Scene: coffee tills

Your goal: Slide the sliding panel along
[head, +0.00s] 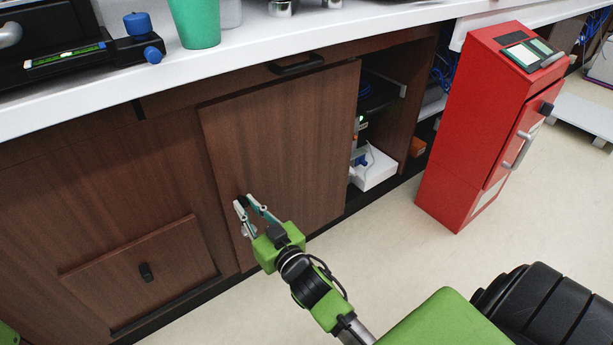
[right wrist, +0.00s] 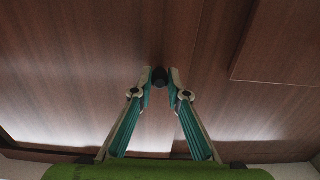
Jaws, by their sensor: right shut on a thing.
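The sliding panel (head: 285,140) is a dark brown wooden door in the cabinet under the white counter. The cabinet is open to its right, so the panel covers only part of the front. My right gripper (head: 243,203) is at the panel's lower left part. In the right wrist view, its fingertips (right wrist: 160,75) are shut on a small black knob (right wrist: 160,78) on the wood. The knob is mostly hidden by the fingers in the head view. My left gripper is not in view.
A red cabinet (head: 465,130) with a grey handle stands on the floor at the right. The open bay shows a white box (head: 374,168) inside. A lower-left wooden panel (head: 140,275) has its own black knob. A green cup (head: 195,22) stands on the counter.

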